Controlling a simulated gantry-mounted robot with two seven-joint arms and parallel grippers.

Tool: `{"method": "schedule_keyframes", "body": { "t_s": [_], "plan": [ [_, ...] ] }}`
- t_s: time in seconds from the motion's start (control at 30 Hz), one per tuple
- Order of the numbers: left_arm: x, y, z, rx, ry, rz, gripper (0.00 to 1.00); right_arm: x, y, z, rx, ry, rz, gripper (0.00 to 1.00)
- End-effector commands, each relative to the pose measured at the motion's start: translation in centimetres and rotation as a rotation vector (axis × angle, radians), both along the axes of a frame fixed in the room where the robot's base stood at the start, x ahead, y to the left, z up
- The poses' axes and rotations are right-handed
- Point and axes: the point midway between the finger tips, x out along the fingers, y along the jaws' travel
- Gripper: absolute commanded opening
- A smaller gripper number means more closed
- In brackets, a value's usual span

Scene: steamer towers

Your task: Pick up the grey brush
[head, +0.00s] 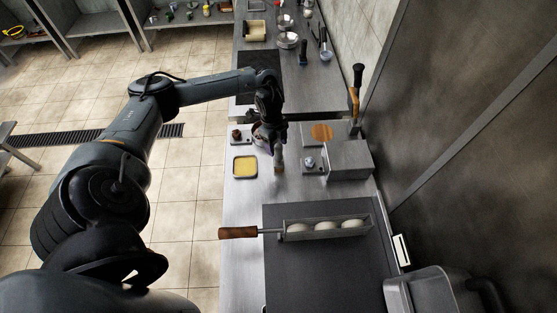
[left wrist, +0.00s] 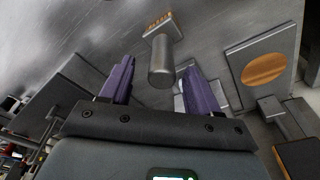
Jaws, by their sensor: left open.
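The grey brush (head: 279,160) stands upright on the steel counter, just in front of my left gripper. In the left wrist view the brush (left wrist: 161,62) shows a round grey handle and a wider head with tan bristles. My left gripper (head: 272,136) is low over the counter at the end of my arm. Its two purple fingers (left wrist: 150,85) are open, with the handle end lying in the gap between them. I cannot tell whether the fingers touch the handle. My right gripper is in neither view.
A yellow-filled square tray (head: 245,167) lies left of the brush. A grey box (head: 349,160) stands to the right. A long wooden-handled holder with several pale pieces (head: 325,227) lies on the dark mat (head: 300,275) in front.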

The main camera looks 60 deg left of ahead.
Motion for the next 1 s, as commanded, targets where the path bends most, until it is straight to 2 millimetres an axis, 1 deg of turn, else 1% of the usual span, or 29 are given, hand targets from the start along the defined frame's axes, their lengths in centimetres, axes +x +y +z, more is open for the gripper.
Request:
{"method": "schedule_keyframes", "body": {
  "t_s": [0.2, 0.3, 0.43, 0.67, 1.0],
  "plan": [
    [0.5, -0.6, -2.8, -0.001, 0.004, -0.001, 0.61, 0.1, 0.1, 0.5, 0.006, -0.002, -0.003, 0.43],
    [0.5, -0.7, -3.8, -0.001, 0.003, 0.000, 0.61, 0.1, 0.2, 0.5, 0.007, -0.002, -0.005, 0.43],
    [0.6, -0.8, -4.4, -0.001, 0.002, 0.000, 0.61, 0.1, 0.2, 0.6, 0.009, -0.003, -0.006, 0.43],
    [0.6, -0.8, -4.5, 0.000, 0.001, -0.001, 0.61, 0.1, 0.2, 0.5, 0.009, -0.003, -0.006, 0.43],
    [0.6, -0.8, -4.5, 0.000, 0.001, -0.001, 0.09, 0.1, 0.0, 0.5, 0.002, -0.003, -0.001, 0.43]
  ]
}}
